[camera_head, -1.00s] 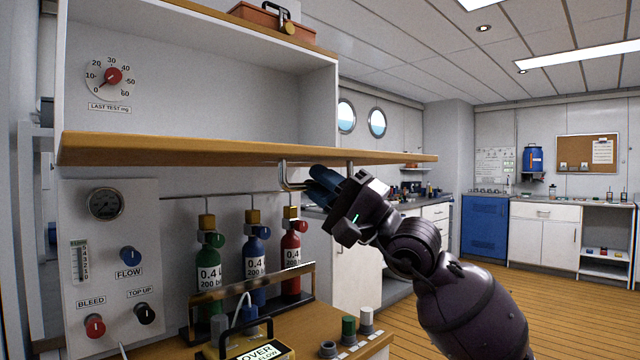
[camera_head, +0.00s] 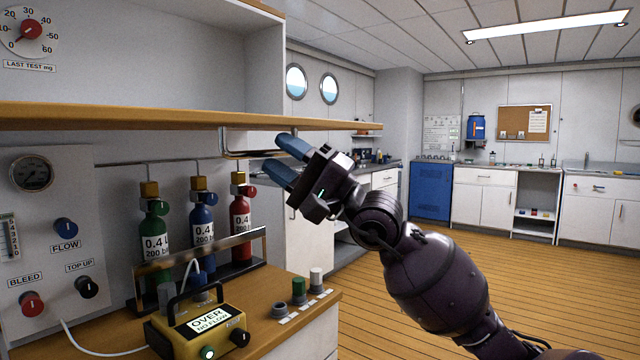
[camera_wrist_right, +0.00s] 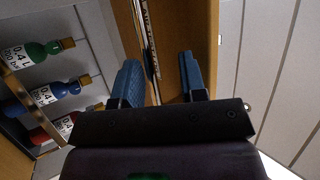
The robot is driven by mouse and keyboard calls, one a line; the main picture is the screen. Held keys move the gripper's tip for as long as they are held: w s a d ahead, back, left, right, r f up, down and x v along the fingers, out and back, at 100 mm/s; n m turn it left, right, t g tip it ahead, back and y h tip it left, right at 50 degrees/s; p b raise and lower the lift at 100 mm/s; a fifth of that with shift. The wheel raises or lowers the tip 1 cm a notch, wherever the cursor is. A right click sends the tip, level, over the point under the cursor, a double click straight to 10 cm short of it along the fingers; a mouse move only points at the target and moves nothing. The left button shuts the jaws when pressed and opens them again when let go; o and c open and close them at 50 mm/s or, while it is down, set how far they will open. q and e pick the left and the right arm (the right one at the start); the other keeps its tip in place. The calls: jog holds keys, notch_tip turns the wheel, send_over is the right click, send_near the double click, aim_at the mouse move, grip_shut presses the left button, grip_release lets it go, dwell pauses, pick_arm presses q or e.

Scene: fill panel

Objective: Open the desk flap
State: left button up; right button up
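The desk flap (camera_head: 180,118) is a wooden board lying about level below the upper open compartment in the head view. Its underside (camera_wrist_right: 185,25) shows as brown wood in the right wrist view. A thin metal handle bar (camera_head: 248,153) hangs under the flap; it also shows in the right wrist view (camera_wrist_right: 146,45). My right gripper (camera_head: 286,160) is open, its blue fingers spread apart just below the flap's edge, at the right end of the bar. I cannot tell whether a finger touches the bar. My left gripper is not in view.
Below the flap stand green (camera_head: 155,235), blue (camera_head: 203,230) and red (camera_head: 241,225) cylinders behind a metal rail (camera_head: 205,262). A yellow box (camera_head: 195,325) with a handle sits on the wooden counter (camera_head: 262,325). Open floor (camera_head: 530,280) lies to the right.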

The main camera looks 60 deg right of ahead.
pick_arm(q)
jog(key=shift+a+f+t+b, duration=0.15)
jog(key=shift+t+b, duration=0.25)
jog(key=shift+b, duration=0.5)
pick_arm(e)
jog(key=v, duration=0.7)
jog(key=shift+f, duration=0.15)
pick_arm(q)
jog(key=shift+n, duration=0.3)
pick_arm(e)
jog(key=shift+d, duration=0.1)
